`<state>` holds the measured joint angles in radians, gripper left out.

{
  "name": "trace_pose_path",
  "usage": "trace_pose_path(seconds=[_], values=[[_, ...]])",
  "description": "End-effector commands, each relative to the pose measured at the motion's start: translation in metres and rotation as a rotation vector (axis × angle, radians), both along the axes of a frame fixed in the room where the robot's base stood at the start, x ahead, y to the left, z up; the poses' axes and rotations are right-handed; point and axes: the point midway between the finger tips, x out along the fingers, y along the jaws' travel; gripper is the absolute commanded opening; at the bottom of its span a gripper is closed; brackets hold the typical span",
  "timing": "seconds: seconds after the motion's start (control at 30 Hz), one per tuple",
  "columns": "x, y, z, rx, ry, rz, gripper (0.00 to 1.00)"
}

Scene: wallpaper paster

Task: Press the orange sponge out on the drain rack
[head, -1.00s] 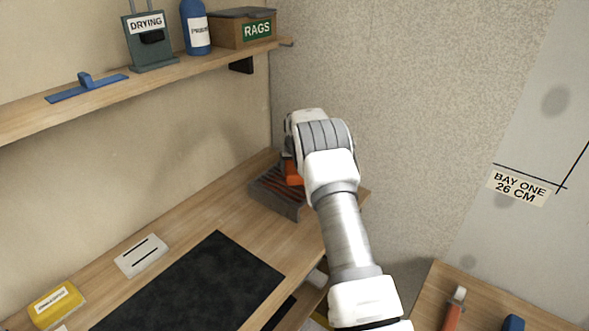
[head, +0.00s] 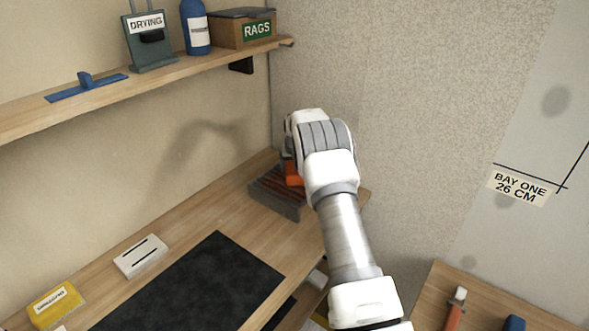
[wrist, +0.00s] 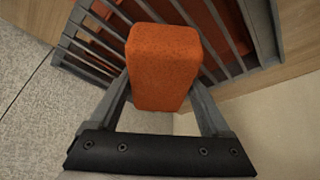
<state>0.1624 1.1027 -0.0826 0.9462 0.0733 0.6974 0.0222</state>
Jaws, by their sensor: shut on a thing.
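The orange sponge (wrist: 165,68) is between the two fingers of my gripper (wrist: 163,100) in the wrist view, and the gripper is shut on it. In the head view a sliver of the sponge (head: 293,174) shows beside my arm, which hides the gripper. The drain rack (wrist: 92,32), a grey slatted tray, lies directly beyond the sponge in the wrist view, with orange-brown showing between its slats. In the head view the rack (head: 277,199) sits at the counter's far right corner. I cannot tell whether the sponge touches the slats.
A black mat (head: 195,290), a white slotted block (head: 141,256) and a yellow box (head: 56,304) lie on the wooden counter. A shelf above holds a blue tool (head: 87,87), a DRYING stand (head: 150,45), a blue bottle (head: 196,28) and a RAGS box (head: 243,30). Walls border the rack's corner.

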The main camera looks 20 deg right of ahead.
Motion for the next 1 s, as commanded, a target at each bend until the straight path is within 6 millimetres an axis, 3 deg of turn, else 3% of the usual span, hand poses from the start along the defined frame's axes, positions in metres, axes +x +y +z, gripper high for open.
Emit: trace_pose_path(seconds=[0.03,0.43,1.0], values=[[-0.004,0.001,-0.009,0.003,0.017,0.0,0.24],[-0.005,0.001,-0.006,0.004,0.02,0.0,0.24],[-0.002,0.0,0.046,0.002,0.007,0.0,0.24]])
